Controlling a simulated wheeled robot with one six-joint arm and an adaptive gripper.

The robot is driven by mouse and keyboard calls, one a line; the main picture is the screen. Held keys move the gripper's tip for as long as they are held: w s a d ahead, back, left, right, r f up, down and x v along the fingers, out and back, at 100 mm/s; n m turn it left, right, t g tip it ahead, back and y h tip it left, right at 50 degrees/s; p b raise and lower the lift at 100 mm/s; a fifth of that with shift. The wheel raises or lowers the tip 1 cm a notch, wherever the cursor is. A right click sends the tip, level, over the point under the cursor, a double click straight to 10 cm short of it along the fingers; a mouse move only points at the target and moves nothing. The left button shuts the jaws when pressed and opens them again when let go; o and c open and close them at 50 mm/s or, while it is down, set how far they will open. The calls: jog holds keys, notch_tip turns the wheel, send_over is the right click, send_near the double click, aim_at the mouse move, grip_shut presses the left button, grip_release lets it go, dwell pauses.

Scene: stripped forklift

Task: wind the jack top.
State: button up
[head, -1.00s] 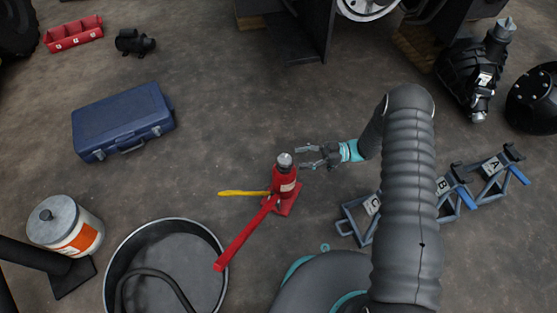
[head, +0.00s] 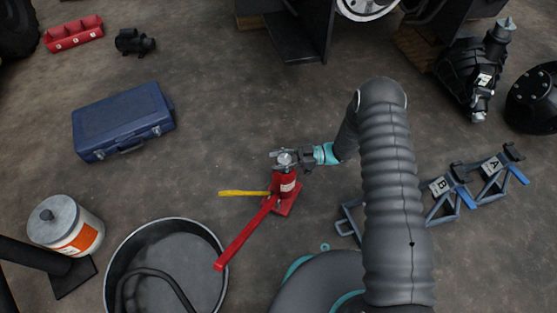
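The red bottle jack (head: 284,184) stands upright on the floor, with a red handle (head: 246,234) slanting down to the lower left. Its silvery top (head: 285,159) shows between the fingers of my gripper (head: 284,158). My gripper comes in from the right at about the height of the top. The fingers are apart, one on the far side of the top and one on the near side. I cannot tell whether they touch it.
A yellow bar (head: 243,193) lies left of the jack. A round drain pan (head: 120,262) sits at the lower left, near the handle's end. Blue-grey stands (head: 451,198) are on the right. A blue case (head: 123,121) lies at the left. The floor behind the jack is clear.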

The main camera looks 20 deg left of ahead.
jog(key=c, duration=0.6)
jog(key=shift+o, duration=0.2)
jog(key=shift+w+d+m+t+y, duration=0.1)
jog(key=shift+w+m+t+y, duration=0.15)
jog(key=shift+m+t, duration=0.35)
jog(key=m+t, duration=0.1)
jog(key=t, duration=0.1)
jog(key=m+t+y, duration=0.1)
jog(key=m+t, duration=0.1)
jog(key=t, duration=0.1)
jog(key=shift+w, duration=0.15)
jog(key=shift+w+m+t+h, duration=0.2)
jog(key=shift+m+t, duration=0.7)
jog(key=shift+t, duration=0.55)
jog(key=shift+w+m+t+h, duration=0.1)
jog(key=shift+w+m+t, duration=0.1)
jog(key=shift+m+t, duration=1)
jog(key=shift+c, duration=0.2)
jog(key=shift+t, duration=0.55)
jog(key=shift+w+m+t+h+b, duration=0.15)
jog(key=shift+m+t+h+b, duration=0.25)
jog(key=shift+m+t, duration=0.65)
jog(key=shift+w+m+t+h, duration=0.1)
jog(key=shift+m+t+h, duration=0.25)
jog(key=shift+t, duration=0.6)
